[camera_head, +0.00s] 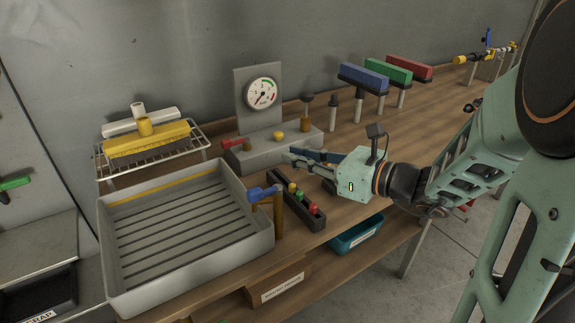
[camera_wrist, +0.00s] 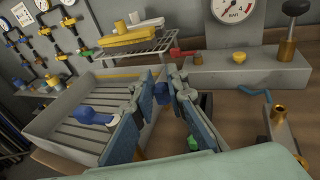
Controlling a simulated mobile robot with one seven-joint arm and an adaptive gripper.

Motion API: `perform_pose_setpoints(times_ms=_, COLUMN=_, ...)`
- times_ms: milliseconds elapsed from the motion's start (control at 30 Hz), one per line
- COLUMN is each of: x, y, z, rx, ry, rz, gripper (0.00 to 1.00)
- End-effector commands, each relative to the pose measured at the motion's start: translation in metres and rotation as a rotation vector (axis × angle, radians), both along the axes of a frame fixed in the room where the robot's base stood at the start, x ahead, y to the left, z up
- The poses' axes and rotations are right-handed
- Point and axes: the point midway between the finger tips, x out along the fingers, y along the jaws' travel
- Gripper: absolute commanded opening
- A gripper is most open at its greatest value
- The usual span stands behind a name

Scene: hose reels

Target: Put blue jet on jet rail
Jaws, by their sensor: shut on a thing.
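My gripper (camera_head: 288,156) reaches left over the bench. In the wrist view its fingertips (camera_wrist: 163,84) are shut on a small blue piece, the blue jet (camera_wrist: 162,94). Its lower end is not clear, and I cannot pick it out in the head view. The jet rail (camera_head: 319,222) is a dark narrow block on the bench, below and in front of the fingertips. It carries a yellow jet (camera_head: 292,187), a green jet (camera_head: 299,195) and a red jet (camera_head: 312,209). The green jet also shows in the wrist view (camera_wrist: 192,143); my fingers hide most of the rail there.
A grey ribbed tray (camera_head: 110,268) stands left of the rail, with a blue-handled tap (camera_head: 262,193) at its corner. A grey gauge stand (camera_head: 260,153) is behind. A wire rack (camera_head: 112,172) holds yellow and white pieces. A teal bin (camera_head: 356,236) sits below the front edge.

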Motion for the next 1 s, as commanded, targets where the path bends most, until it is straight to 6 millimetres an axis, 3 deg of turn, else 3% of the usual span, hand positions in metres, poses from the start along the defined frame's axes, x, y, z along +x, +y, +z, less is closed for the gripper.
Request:
perform_pose_setpoints(times_ms=133, x=0.031, y=0.012, z=-0.019, rx=0.001, ry=0.003, rz=0.004, gripper=0.01)
perform_pose_setpoints(times_ms=400, x=0.062, y=0.021, z=-0.059, rx=-0.001, ry=0.001, rz=0.002, gripper=0.01)
perform_pose_setpoints(times_ms=667, x=0.072, y=0.024, z=-0.071, rx=0.000, ry=0.000, rz=0.001, gripper=0.01)
perform_pose_setpoints(times_ms=900, x=0.074, y=0.025, z=-0.103, rx=0.000, ry=0.003, rz=0.001, gripper=0.01)
perform_pose_setpoints(times_ms=1000, x=0.074, y=0.025, z=-0.103, rx=-0.001, ry=-0.002, rz=0.000, gripper=0.01)
